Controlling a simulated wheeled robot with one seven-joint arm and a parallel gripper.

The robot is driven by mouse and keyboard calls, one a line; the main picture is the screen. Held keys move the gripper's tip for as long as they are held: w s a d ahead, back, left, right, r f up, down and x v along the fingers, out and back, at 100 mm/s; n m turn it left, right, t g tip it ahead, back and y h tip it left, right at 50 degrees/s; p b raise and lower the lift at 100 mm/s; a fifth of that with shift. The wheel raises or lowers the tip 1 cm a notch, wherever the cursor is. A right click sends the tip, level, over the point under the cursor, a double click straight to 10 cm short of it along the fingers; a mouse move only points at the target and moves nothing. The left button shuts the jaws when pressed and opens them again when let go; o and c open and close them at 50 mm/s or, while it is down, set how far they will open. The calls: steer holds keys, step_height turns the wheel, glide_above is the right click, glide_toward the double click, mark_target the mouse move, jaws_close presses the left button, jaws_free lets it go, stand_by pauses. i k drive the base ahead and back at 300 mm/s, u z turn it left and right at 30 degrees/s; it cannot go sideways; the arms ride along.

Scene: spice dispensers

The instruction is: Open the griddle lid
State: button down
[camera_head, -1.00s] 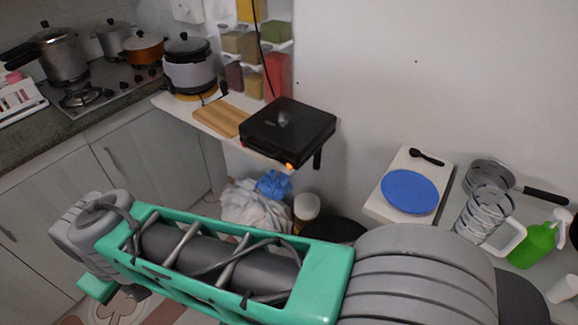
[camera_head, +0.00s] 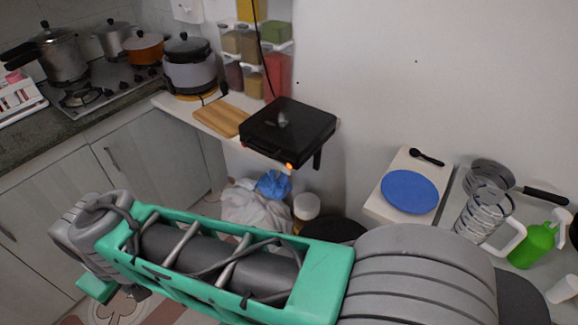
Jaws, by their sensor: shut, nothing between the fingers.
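The griddle (camera_head: 287,132) is a black, box-shaped appliance with its lid down. It rests on the right end of the white wall shelf, partly over the edge. A small orange light (camera_head: 289,165) glows at its front. A black part hangs below its right front corner. My green and grey arm crosses the foreground, well below and in front of the griddle, and does not touch it. My gripper cannot be made out; the arm hides what lies beyond its elbow at the lower left.
A wooden board (camera_head: 221,118) lies left of the griddle, and a cooker (camera_head: 190,68) stands beyond it. Spice dispensers (camera_head: 277,75) hang behind. A blue plate (camera_head: 409,191) lies on a white surface at right, near a green spray bottle (camera_head: 532,246). Bags (camera_head: 255,207) lie below the shelf.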

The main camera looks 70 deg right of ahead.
mark_target(308, 125)
steer(key=u, duration=0.4)
steer(key=k, duration=0.35)
steer(key=z, duration=0.4)
